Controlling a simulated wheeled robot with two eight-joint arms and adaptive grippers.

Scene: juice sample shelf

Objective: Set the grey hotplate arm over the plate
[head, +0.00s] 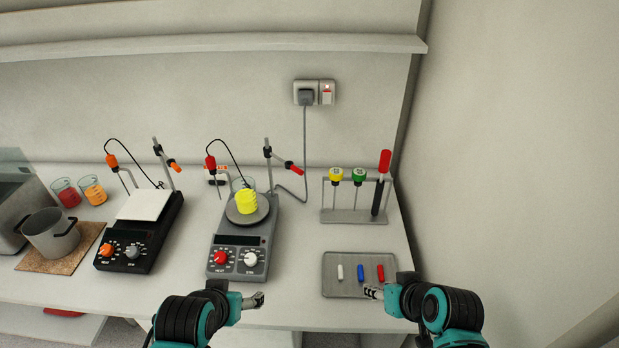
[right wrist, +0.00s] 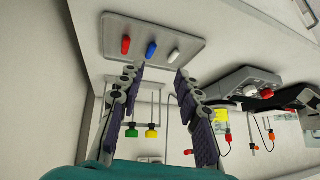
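The grey hotplate (head: 238,240) stands mid-bench with a red and a white knob and a round plate (head: 237,215). A glass beaker with yellow contents (head: 246,200) sits on the plate. The hotplate's upright rod stands behind it, and its red-tipped arm (head: 292,168) points right, away from the plate. The hotplate also shows in the right wrist view (right wrist: 243,83). My left gripper (head: 258,300) is near the front edge, apart from the hotplate; its opening is unclear. My right gripper (head: 371,291) is by the tray, and the right wrist view shows it open and empty (right wrist: 158,72).
A black hotplate (head: 133,247) with orange fittings stands left, beside a pot (head: 51,236) and two beakers. A grey tray (head: 345,262) holds white, blue and red pieces. Behind it a rack (head: 350,216) holds yellow, green and red-topped items. A cable runs to the wall socket (head: 306,93).

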